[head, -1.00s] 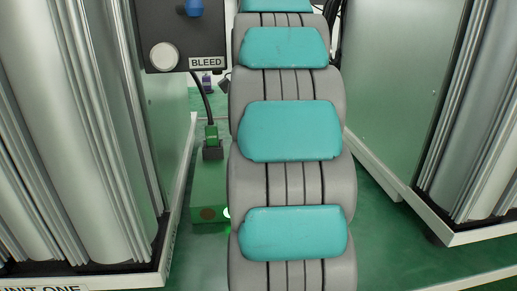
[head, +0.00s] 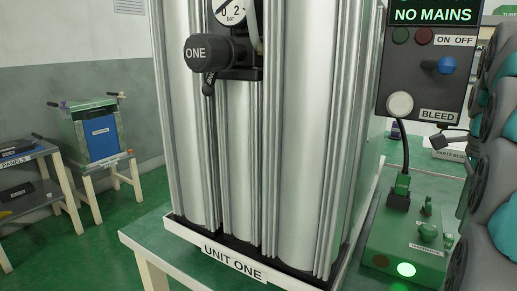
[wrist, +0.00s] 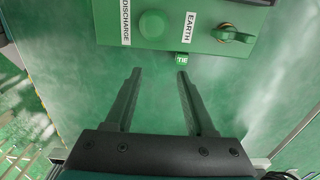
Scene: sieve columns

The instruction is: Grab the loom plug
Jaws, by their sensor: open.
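A green plug (head: 402,184) on a black cable stands upright in a dark socket (head: 398,201) on the green box (head: 378,232) in the head view; it looks like the loom plug. Its cable rises toward the black BLEED panel (head: 425,75). My gripper (wrist: 158,74) shows in the wrist view, open and empty over a green surface. Its fingertips point at the near side of the green box (wrist: 200,47), short of a small lettered green piece (wrist: 182,58). The plug is not seen in the wrist view, and my gripper is not seen in the head view.
The silver columns of UNIT ONE (head: 270,150) stand left of the green box. The box carries a round knob (wrist: 152,27) by DISCHARGE and a winged knob (wrist: 232,34) by EARTH. My arm fills the head view's right edge. Shelves (head: 30,185) stand far left.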

